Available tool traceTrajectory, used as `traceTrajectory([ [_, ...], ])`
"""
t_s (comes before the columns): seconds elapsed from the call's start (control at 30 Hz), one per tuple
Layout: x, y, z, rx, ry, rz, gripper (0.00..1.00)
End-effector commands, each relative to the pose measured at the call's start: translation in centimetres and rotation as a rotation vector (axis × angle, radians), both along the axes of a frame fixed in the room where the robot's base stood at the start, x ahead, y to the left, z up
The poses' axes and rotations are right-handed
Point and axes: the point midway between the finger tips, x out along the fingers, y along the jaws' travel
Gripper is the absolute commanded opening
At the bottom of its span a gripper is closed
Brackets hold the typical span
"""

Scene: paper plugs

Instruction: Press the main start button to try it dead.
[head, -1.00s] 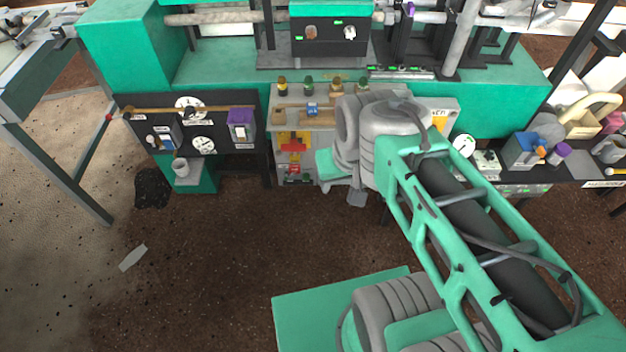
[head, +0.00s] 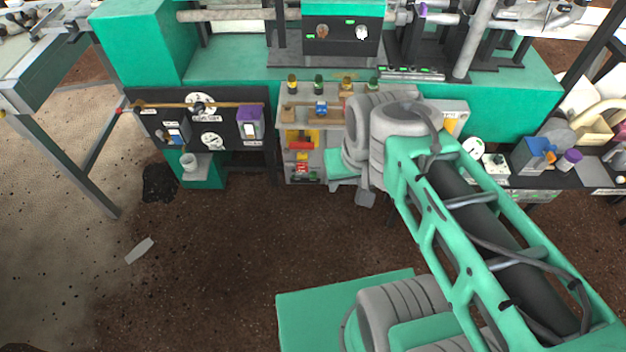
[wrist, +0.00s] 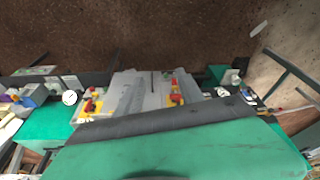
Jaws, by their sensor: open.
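The grey centre console (head: 285,165) stands at the front of the green machine. Its left part carries a red handle on a yellow plate (head: 313,137), with small red and green controls (head: 302,170) low down. The labels are too small to tell which control is the main start button. My gripper (head: 365,198) hangs in front of the console, right of these controls and apart from them; one grey finger shows and nothing is seen held. My wrist hides the console's middle. The wrist view shows the console (wrist: 150,90) upside down, with red-and-yellow controls on both sides.
A black panel (head: 230,165) with dials and a purple-topped box is to the left. A small shelf with a cup (head: 189,162) juts out below it. Several knobs line the console top. A dark shelf with boxes (head: 540,153) is to the right.

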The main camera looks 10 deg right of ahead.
Motion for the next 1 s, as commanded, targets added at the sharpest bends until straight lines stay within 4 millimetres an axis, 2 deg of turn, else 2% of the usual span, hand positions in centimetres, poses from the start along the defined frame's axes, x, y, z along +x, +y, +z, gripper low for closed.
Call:
traceTrajectory([
  [0.13,0.0,0.0,0.0,0.0,0.0,0.0,0.43],
  [0.67,0.0,0.0,0.0,0.0,0.0,0.0,0.0],
  [1.0,0.0,0.0,0.0,0.0,0.0,0.0,0.0],
])
